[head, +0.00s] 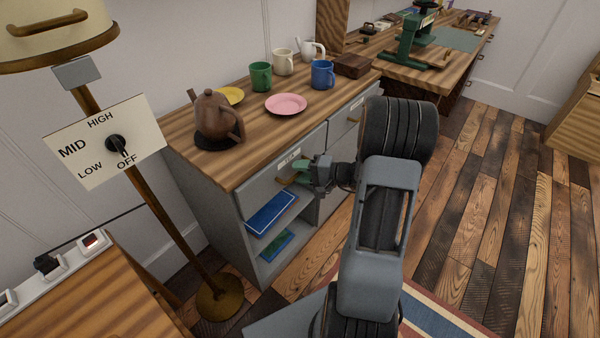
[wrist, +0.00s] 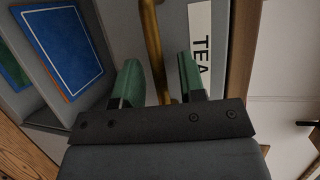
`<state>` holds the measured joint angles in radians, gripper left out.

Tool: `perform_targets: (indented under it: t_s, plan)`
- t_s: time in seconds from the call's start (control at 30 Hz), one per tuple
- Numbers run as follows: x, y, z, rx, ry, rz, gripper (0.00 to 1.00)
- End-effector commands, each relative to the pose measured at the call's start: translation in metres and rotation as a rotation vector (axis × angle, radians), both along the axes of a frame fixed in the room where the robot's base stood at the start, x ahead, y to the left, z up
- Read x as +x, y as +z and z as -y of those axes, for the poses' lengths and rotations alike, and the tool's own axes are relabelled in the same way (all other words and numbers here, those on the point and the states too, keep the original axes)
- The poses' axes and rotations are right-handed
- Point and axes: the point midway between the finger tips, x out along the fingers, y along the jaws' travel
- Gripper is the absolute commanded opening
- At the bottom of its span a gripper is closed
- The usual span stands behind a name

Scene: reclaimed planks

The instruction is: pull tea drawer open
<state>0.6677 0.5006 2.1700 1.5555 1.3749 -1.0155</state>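The tea drawer (head: 257,195) is at the top of the grey cabinet's left part, and its front looks flush with the cabinet. Its white label (head: 289,158) reads TEA in the wrist view (wrist: 200,45). The drawer's brass bar handle (wrist: 152,40) runs between my gripper's two green fingers (wrist: 160,80). The fingers are apart, with a gap on each side of the bar. In the head view my gripper (head: 302,172) is at the drawer front, and it partly hides the handle (head: 285,180).
Below the drawer is an open shelf space with a blue book (head: 270,214) and a green one (head: 276,245). On the countertop stand a brown teapot (head: 213,115), a pink plate (head: 286,103) and several mugs. A lamp stand (head: 160,190) is at left.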

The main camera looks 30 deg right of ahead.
Motion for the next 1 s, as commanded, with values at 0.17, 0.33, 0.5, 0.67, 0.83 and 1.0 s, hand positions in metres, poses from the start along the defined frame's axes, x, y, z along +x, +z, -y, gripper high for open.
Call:
perform_targets:
  t_s: [0.17, 0.33, 0.5, 0.67, 0.83, 1.0]
  plan:
    - [0.0015, -0.0004, -0.0018, 0.000, 0.000, 0.000, 0.37]
    - [0.0014, -0.0003, -0.0018, 0.000, 0.001, 0.000, 0.36]
    - [0.0014, -0.0003, -0.0018, 0.000, 0.001, 0.000, 0.20]
    - [0.0013, -0.0003, -0.0017, 0.000, 0.001, 0.000, 0.05]
    - [0.0012, -0.0004, -0.0018, 0.000, 0.001, 0.000, 0.00]
    - [0.0012, -0.0005, -0.0018, 0.000, 0.001, 0.000, 0.00]
